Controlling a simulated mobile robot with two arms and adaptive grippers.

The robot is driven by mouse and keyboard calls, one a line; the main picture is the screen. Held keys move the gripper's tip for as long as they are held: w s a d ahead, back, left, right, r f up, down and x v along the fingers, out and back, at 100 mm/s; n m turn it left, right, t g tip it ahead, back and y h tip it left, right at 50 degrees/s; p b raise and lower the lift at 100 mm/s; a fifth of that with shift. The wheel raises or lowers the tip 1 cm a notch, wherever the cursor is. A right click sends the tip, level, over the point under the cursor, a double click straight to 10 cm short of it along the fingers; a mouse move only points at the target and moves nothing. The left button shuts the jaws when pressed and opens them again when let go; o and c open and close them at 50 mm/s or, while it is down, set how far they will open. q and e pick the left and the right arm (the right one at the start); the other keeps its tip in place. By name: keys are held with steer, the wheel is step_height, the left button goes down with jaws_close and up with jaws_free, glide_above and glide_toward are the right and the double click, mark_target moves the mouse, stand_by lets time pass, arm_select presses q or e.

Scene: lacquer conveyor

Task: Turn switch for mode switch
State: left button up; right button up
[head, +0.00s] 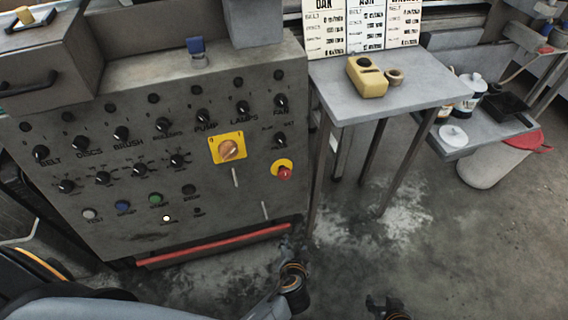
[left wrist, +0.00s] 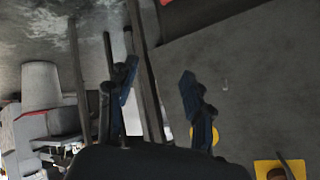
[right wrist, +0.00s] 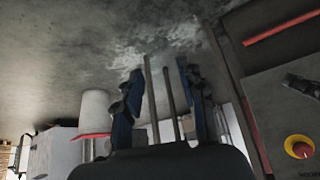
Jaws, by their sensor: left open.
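The grey control panel (head: 110,225) stands at the left of the head view. It carries rows of black knobs labelled BELT, DISCS, BRUSH, PUMP, LAMPS and FAN, and a second row of smaller knobs (head: 103,179) whose labels I cannot read. I cannot tell which one is the mode switch. An orange rotary switch (head: 228,150) sits on a yellow plate. My left gripper (head: 292,243) is low by the panel's bottom right corner; in the left wrist view (left wrist: 158,78) its fingers are apart and empty. My right gripper shows open and empty in the right wrist view (right wrist: 162,80).
A red emergency button (head: 285,173) on a yellow ring sticks out of the panel. A red bar (head: 215,245) runs along its foot. A grey side table (head: 425,85) with a yellow block (head: 366,79) stands to the right. The floor before it is clear.

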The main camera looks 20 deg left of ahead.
arm_select(q)
steer(key=w+r+n+t+y+b, duration=0.25)
steer(key=w+r+b, duration=0.2)
steer(key=r, duration=0.55)
steer(key=n+t+y+b, duration=0.3)
steer(key=n+t+y, duration=0.1)
steer(key=n, duration=0.2)
glide_toward(281, 139)
steer(key=shift+m+g, duration=0.25)
steer(key=x, duration=0.2)
steer(key=f+x, duration=0.1)
steer(key=x, duration=0.4)
steer(key=shift+w+f, duration=0.15)
steer(key=shift+w, duration=0.1)
steer(key=shift+x, duration=0.8)
arm_select(e)
step_height(281, 139, up, 15)
steer(key=w+t, duration=0.2)
steer(key=t, duration=0.1)
steer(key=shift+w+a+f+t+y, duration=0.15)
steer(key=shift+w+a+t+y, duration=0.15)
steer(key=shift+a, duration=0.1)
arm_select(q)
steer(key=shift+c, duration=0.2)
jaws_close()
